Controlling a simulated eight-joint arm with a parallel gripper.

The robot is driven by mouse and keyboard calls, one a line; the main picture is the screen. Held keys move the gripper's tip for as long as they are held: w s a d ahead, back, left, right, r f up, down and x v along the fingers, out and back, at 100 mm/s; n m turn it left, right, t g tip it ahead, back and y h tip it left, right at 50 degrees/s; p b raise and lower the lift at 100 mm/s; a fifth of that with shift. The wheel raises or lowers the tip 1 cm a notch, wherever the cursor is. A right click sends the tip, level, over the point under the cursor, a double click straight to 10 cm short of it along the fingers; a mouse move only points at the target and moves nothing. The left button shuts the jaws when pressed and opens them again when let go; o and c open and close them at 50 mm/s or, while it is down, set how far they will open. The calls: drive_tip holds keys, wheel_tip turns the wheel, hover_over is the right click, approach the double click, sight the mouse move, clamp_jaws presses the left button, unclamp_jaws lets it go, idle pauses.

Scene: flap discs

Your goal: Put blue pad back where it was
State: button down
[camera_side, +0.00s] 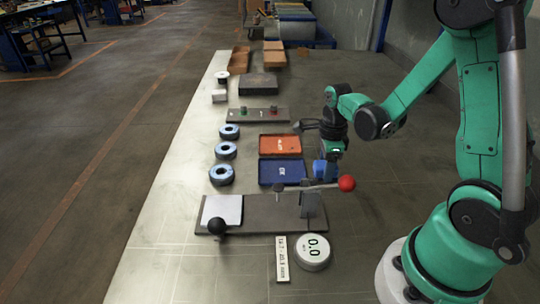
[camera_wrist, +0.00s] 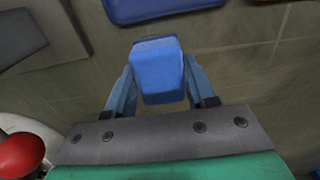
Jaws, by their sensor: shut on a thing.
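The blue pad (camera_wrist: 160,72) shows in the wrist view as a rounded blue block between the two blue fingers of my gripper (camera_wrist: 159,82). My gripper is shut on it. In the side view my gripper (camera_side: 326,171) points down just right of the blue tray (camera_side: 262,174), behind the lever with the red ball. Pad and fingers are both blue there and hard to tell apart. Whether the pad touches the table is unclear. The tray's edge (camera_wrist: 160,14) also shows at the top of the wrist view, apart from the pad.
An orange tray (camera_side: 280,153) lies behind the blue tray. In front is a grey fixture (camera_side: 262,222) with a red-ball lever (camera_side: 346,183). A round gauge (camera_side: 313,252) reads 0.0.

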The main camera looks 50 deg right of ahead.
drive_tip(key=shift+c, duration=1.4)
unclamp_jaws()
drive_tip(key=shift+f, duration=0.15)
wheel_tip(320, 180, up, 12)
drive_tip(key=a+r+n+t, duration=0.1)
drive_tip(key=a+n+t, duration=0.6)
drive_tip(key=n, duration=2)
drive_tip(key=a, duration=0.4)
drive_tip(key=shift+s+a+r, duration=0.15)
drive_tip(key=shift+s+r, duration=0.05)
